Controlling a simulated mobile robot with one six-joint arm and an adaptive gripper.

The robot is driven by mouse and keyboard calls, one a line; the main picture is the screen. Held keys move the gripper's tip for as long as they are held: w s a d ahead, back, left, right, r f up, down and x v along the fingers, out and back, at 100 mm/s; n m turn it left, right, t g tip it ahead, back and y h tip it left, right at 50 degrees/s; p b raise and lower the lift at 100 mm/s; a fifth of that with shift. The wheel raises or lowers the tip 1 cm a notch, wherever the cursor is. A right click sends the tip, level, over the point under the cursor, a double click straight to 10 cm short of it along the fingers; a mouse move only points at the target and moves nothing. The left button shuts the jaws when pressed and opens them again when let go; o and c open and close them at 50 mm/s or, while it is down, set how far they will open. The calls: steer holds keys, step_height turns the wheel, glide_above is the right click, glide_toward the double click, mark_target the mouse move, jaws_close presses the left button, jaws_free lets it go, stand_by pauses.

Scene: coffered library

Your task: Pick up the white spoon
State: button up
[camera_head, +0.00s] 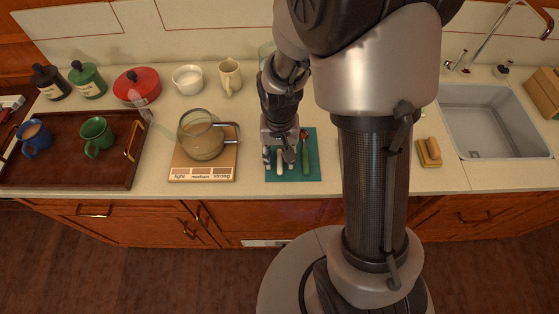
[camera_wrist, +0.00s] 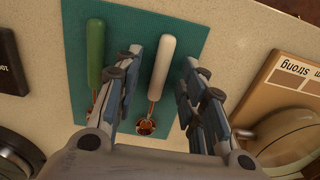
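The white spoon (camera_wrist: 164,62) lies on a teal mat (camera_wrist: 215,18) on the counter. Its white handle and copper-coloured bowl both show in the wrist view; in the head view its handle (camera_head: 279,170) shows just below my gripper. My gripper (camera_wrist: 162,60) is open, its two fingers on either side of the handle with a gap on each side. It also shows in the head view (camera_head: 280,158), pointing down over the mat. A green-handled spoon (camera_wrist: 95,52) lies beside the white one, just outside one finger; its bowl is partly hidden behind that finger.
A wooden board (camera_head: 176,174) with a glass pot (camera_head: 202,138) stands left of the mat (camera_head: 312,174). Further left is a brown tray (camera_head: 70,172) with a blue mug (camera_head: 35,138) and a green mug (camera_head: 96,136). A sink (camera_head: 495,125) is at the right.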

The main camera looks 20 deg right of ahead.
mark_target(280, 160)
steer(key=shift+c, duration=0.5)
jaws_close()
steer(key=shift+r, duration=0.15)
step_height(280, 160, up, 20)
steer(key=p, duration=0.7)
